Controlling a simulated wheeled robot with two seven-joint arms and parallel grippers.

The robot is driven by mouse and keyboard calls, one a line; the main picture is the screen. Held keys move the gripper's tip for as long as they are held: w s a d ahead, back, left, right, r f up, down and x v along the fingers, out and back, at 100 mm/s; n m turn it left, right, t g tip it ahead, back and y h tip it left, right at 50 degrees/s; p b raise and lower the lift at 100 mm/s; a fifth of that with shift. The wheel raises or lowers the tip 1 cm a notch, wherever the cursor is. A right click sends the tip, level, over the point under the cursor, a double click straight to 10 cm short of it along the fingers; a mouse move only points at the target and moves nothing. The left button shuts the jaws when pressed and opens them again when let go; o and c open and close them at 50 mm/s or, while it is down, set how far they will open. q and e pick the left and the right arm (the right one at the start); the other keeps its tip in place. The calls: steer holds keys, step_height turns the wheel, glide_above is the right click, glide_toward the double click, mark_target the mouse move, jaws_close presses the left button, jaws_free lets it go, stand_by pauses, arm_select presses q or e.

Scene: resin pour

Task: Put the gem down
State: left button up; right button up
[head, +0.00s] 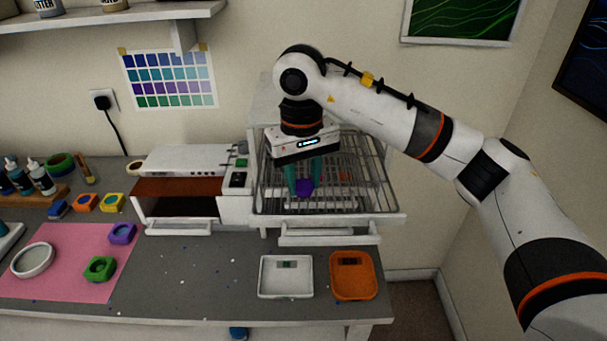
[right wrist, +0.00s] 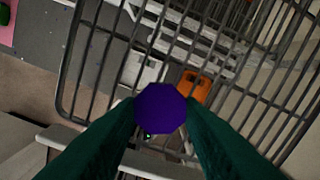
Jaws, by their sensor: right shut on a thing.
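The gem is a purple faceted piece (head: 304,187) in the head view. It also shows between the green fingertips in the right wrist view (right wrist: 160,108). My right gripper (head: 304,182) points down over the wire rack (head: 380,205) and is shut on the gem. The rack's bars pass behind the gem in the right wrist view. I cannot tell whether the gem touches the bars. My left gripper is in neither view.
A white tray (head: 266,290) and an orange tray (head: 366,292) sit at the table's front, right of centre. A white open-fronted box (head: 180,160) stands left of the rack. A pink mat (head: 60,285) with moulds (head: 122,234) lies at left. The middle of the table is mostly clear.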

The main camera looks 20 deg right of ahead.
mark_target(301, 186)
steer(key=shift+f, duration=0.15)
steer(key=o, duration=0.9)
steer(key=shift+o, duration=0.2)
step_height(301, 186, up, 12)
steer(key=shift+a+b, duration=0.2)
steer(key=shift+b, duration=0.1)
